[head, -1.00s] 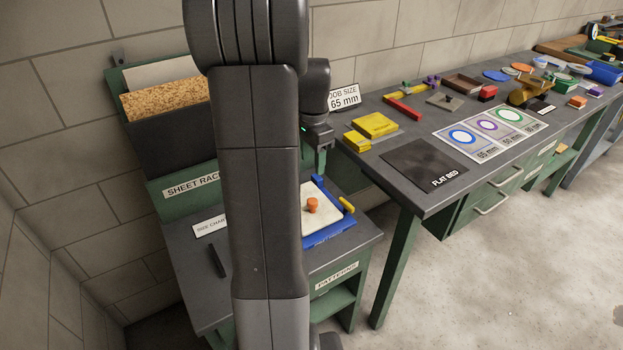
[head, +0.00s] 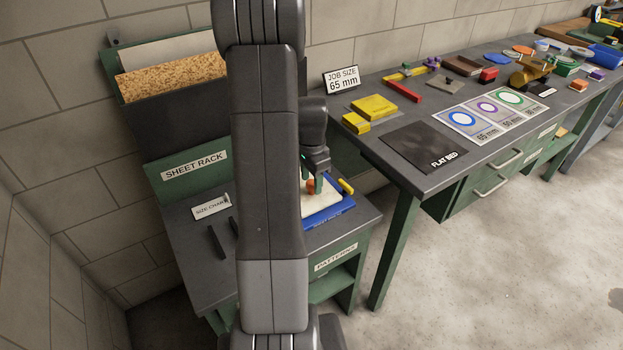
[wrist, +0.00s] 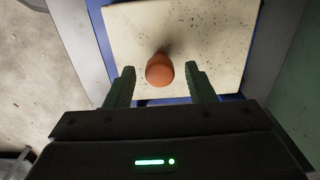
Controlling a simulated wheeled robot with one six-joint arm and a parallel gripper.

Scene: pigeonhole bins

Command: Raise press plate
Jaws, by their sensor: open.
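The press plate (wrist: 207,42) is a cream, speckled square with an orange knob (wrist: 159,70) on top. It lies in a blue press frame (head: 328,213) on the small green bench, and part of it shows in the head view behind my arm. My gripper (wrist: 161,82) is open above the plate, with one green finger on each side of the knob. The fingers look apart from the knob; how far down they reach beside it is hard to tell. A yellow handle (head: 346,186) sticks up at the frame's right corner.
My arm hides part of the small bench (head: 350,233). To the right is a long bench with a flat bed (head: 425,147), yellow blocks (head: 374,107) and pattern cards (head: 487,115).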

